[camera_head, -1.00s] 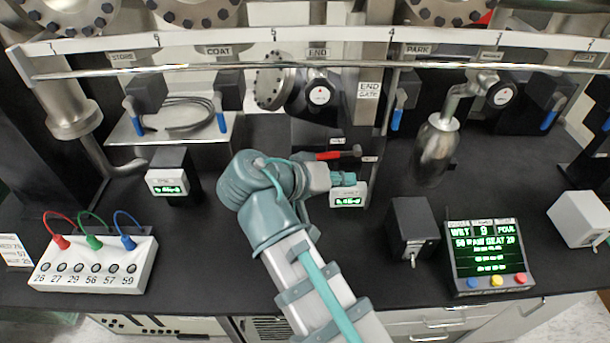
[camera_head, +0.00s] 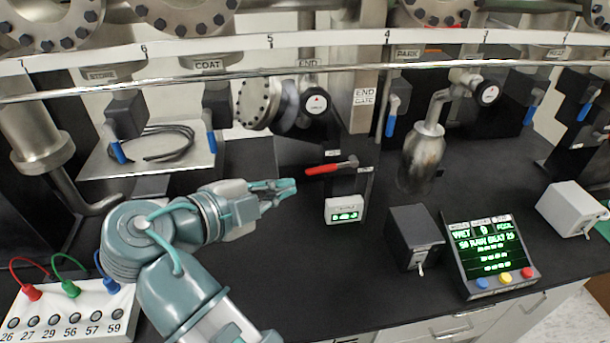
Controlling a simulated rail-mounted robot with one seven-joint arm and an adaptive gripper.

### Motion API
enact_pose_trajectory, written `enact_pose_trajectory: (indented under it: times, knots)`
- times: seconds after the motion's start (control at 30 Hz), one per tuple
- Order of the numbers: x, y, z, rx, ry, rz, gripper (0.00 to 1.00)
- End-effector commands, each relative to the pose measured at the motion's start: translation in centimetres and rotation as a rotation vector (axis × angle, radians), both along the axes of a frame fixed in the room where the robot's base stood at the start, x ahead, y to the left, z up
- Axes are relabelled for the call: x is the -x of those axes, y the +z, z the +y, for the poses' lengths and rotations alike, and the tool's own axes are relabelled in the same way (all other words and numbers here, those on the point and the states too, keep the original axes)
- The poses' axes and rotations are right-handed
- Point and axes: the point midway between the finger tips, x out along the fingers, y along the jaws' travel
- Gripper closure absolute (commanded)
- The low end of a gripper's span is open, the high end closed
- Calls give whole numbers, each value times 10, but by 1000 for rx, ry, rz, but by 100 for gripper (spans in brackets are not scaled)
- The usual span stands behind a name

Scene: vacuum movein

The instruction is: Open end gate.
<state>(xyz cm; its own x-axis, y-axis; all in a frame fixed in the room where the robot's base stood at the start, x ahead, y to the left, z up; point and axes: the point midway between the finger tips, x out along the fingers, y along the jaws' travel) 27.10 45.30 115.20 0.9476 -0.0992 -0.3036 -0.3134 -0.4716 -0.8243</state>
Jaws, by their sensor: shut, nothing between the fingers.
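A red-handled lever (camera_head: 331,168) lies roughly level below the dial, in front of a dark block. My gripper (camera_head: 288,188) is shut and empty, with its teal fingertips pointing right. It is just left of and below the red handle, with a visible gap between them in this view. Depth between them is hard to judge.
A small white box with a green readout (camera_head: 344,209) stands right of my gripper. A dark switch box (camera_head: 415,238) and a control screen (camera_head: 489,255) stand further right. A white jack panel (camera_head: 75,315) is at the lower left. A silver rail (camera_head: 200,78) crosses above.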

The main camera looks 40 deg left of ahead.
Motion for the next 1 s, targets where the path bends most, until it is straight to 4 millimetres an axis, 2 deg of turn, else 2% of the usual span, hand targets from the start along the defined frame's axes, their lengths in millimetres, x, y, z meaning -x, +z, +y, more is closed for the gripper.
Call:
enact_pose_trajectory:
  times: [0.27,0.67,1.0]
  knots:
    - [-26,-8,-4,-4,-5,1,100]
    - [-93,-29,-11,-1,-4,1,100]
    - [-115,-48,10,-2,-1,0,100]
